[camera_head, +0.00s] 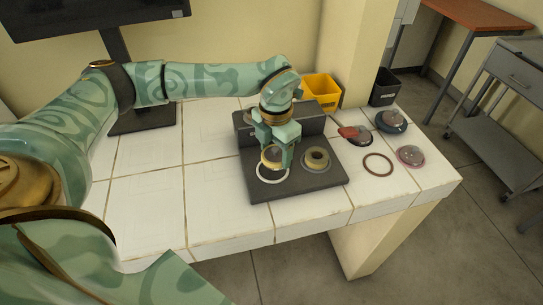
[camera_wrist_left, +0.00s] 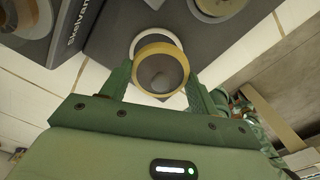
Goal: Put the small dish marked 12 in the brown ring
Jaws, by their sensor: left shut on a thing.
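My left gripper (camera_head: 278,148) is shut on a small round dish with a yellow rim (camera_head: 271,157), held just above a white ring (camera_head: 262,178) on the dark grey device. In the left wrist view the dish (camera_wrist_left: 160,72) sits between the two green fingers, with the white ring (camera_wrist_left: 141,39) partly hidden behind it. No number on the dish is readable. The brown ring (camera_head: 366,168) lies empty on the white tiled table, to the right of the device. My right gripper is not in view.
Around the brown ring stand a clear pinkish dish (camera_head: 410,156), a dark round object (camera_head: 391,121) and a red-and-dark item (camera_head: 354,134). Yellow (camera_head: 321,89) and black (camera_head: 385,87) bins stand behind.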

